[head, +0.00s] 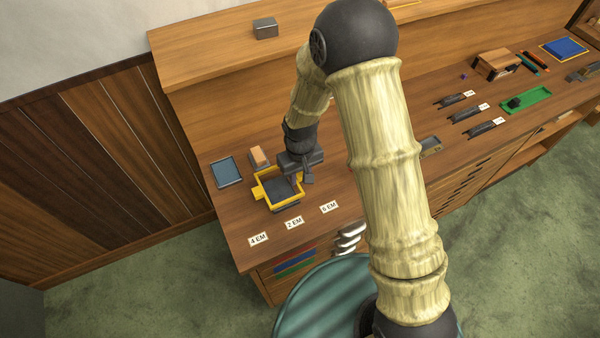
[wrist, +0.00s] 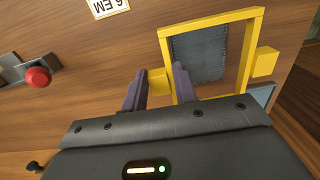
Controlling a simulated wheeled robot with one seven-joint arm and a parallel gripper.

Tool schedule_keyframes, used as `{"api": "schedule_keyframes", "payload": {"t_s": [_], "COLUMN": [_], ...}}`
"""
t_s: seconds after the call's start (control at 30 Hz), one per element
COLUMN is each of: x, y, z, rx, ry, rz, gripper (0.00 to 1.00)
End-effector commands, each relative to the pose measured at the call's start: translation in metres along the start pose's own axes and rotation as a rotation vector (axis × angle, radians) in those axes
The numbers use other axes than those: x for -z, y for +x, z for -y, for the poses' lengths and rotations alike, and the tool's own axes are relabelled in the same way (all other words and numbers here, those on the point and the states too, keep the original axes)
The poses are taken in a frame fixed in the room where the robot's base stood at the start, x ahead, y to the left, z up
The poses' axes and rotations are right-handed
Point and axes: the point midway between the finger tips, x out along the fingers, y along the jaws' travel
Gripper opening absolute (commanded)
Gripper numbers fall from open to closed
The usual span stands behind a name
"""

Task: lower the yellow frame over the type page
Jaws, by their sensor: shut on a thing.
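The yellow frame (head: 260,192) is at the left end of the wooden bench, with a tab on each side. My gripper (head: 302,178) is shut on its right-hand tab; in the wrist view my gripper (wrist: 158,76) pinches this tab between its dark fingers. The dark grey type page (head: 282,190) shows through the frame's opening. In the wrist view the page (wrist: 198,55) lies inside the outline of the yellow frame (wrist: 207,23), with a strip of wood along its right side. A dark edge shows below the frame's front bar. I cannot tell whether the frame touches the bench.
A blue-grey plate (head: 227,172) and an orange-topped block (head: 259,156) stand close behind and left of the frame. Paper labels (head: 294,223) lie along the front edge. A red button (wrist: 38,77) shows in the wrist view. Dark holders (head: 467,113) are farther right.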

Motion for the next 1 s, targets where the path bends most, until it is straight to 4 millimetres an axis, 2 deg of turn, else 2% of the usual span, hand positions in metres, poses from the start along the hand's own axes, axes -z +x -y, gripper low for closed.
{"api": "schedule_keyframes", "payload": {"t_s": [0.5,1.0], "x": [0.0,0.0], "y": [0.026,0.029], "z": [0.0,0.0], "rx": [0.0,0.0], "ry": [0.0,0.0], "rz": [0.001,0.0], "gripper": [0.02,0.02]}}
